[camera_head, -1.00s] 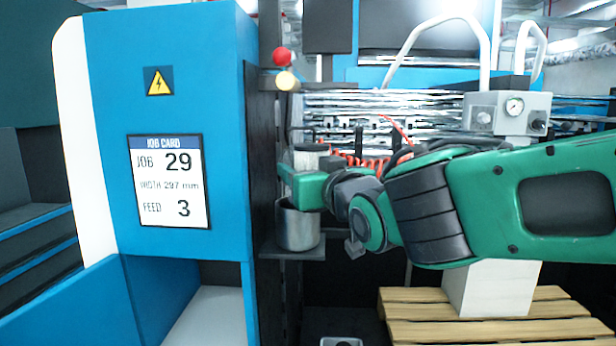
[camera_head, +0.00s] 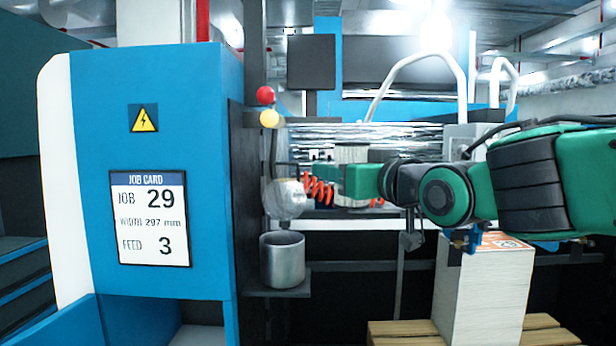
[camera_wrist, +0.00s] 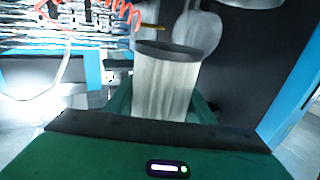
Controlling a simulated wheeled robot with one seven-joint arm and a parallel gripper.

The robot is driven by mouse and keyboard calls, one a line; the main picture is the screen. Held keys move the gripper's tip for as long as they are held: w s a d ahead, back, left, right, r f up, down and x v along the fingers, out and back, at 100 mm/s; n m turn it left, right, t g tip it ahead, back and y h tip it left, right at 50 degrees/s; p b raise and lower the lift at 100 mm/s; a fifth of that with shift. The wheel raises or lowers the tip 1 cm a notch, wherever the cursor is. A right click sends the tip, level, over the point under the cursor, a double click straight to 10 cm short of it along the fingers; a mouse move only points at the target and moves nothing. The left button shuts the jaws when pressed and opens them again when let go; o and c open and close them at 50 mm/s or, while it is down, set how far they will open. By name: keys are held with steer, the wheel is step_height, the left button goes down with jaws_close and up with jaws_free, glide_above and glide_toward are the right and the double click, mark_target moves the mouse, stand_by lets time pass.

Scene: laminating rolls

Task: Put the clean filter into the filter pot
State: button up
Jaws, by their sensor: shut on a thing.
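My gripper (camera_head: 356,182) is shut on a pale, ribbed cylindrical filter (camera_wrist: 163,88) with a dark end. The filter's upper part (camera_head: 351,153) shows above the green fingers in the head view, and a little shows below them. I cannot tell for sure whether it is clean. The grey metal filter pot (camera_head: 283,262) stands upright on a small dark shelf, open at the top. My gripper and the filter are above and to the right of the pot, apart from it. The pot's inside is mostly hidden.
A rounded grey metal piece (camera_head: 285,198) hangs just above the pot; it also shows in the wrist view (camera_wrist: 197,32). A red coiled hose (camera_head: 318,190) is close behind the filter. The blue cabinet (camera_head: 160,80) stands left. A paper stack (camera_head: 482,295) is on a pallet at right.

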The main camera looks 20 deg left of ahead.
steer(key=w+d, duration=0.2)
steer(key=d, duration=0.7)
steer(key=w+d+f+m+t+h, duration=0.1)
steer(key=w+d+f+m+h, duration=0.1)
steer(key=w+d+f, duration=0.4)
steer(key=w+d+f+m+t+h, duration=0.1)
steer(key=w+d+f+t+h, duration=0.2)
steer(key=w+f, duration=0.6)
steer(key=w+d+f+m+h, duration=0.2)
steer(key=w+d+f, duration=0.1)
steer(key=d+f, duration=0.35)
steer(key=w+d+f+m+h, duration=0.1)
steer(key=w+d+f+h, duration=0.15)
steer(key=d+f, duration=0.45)
steer(key=d+f+m+h, duration=0.2)
steer(key=d+f, duration=0.6)
steer(key=f, duration=0.4)
steer(key=s+f, duration=0.4)
steer(key=f, duration=0.4)
steer(key=s+f, duration=0.4)
steer(key=f, duration=0.4)
steer(key=shift+s+a, duration=0.15)
steer(key=shift+s, duration=0.1)
